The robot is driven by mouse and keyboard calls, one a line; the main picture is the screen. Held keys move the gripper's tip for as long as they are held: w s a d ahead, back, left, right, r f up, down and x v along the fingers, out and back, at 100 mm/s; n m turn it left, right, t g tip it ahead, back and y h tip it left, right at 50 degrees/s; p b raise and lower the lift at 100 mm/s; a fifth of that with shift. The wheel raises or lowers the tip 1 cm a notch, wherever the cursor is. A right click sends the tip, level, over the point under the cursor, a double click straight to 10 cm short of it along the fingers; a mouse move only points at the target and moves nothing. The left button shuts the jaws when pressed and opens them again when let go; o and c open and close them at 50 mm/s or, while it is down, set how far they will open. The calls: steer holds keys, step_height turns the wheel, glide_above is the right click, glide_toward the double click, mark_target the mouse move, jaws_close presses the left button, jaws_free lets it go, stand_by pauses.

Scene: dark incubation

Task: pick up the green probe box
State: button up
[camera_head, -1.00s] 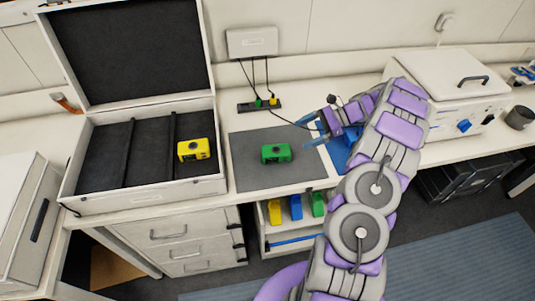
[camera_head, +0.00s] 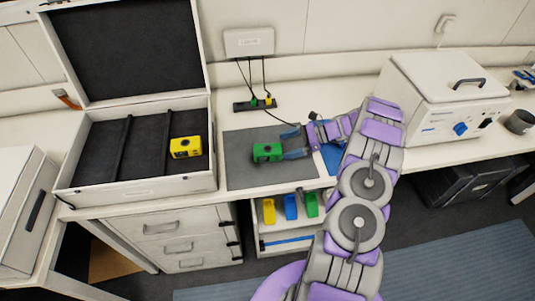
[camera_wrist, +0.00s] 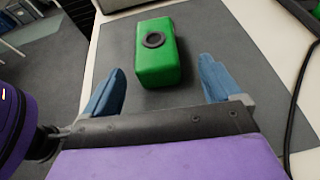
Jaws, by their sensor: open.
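The green probe box (camera_head: 267,152) lies on the dark grey mat (camera_head: 238,172) on the bench. It has a dark round ring on its top face. In the wrist view the green probe box (camera_wrist: 157,58) sits ahead of my gripper (camera_wrist: 160,88), roughly centred between the two blue fingers. My gripper (camera_head: 293,145) is open and empty, just right of the box in the head view. The near end of the box looks close to the fingertip line. I cannot tell whether a finger touches it.
An open case (camera_head: 140,192) on the left holds a yellow box (camera_head: 186,147). A charging strip (camera_head: 254,105) with cables stands behind the mat. A white lidded unit (camera_head: 440,115) stands further right. A dark cable runs near my gripper.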

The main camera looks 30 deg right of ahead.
mark_target(268, 151)
steer(key=shift+w+a+f, duration=0.35)
steer(key=shift+a+f, duration=0.05)
steer(key=shift+f, duration=0.15)
steer(key=a, duration=0.2)
steer(key=a+b, duration=0.1)
steer(key=a, duration=0.1)
steer(key=w+a, duration=0.1)
steer(key=a, duration=0.1)
steer(key=shift+a+f, duration=0.2)
steer(key=shift+f, duration=0.2)
steer(key=shift+w+a+f, duration=0.2)
steer(key=shift+w+a, duration=0.05)
steer(key=shift+a, duration=0.05)
steer(key=shift+w+d+f, duration=0.1)
steer(key=shift+d, duration=0.55)
steer(key=shift+a, duration=0.85)
steer(key=c, duration=0.6)
steer(key=shift+d, duration=0.35)
steer(key=c, duration=0.8)
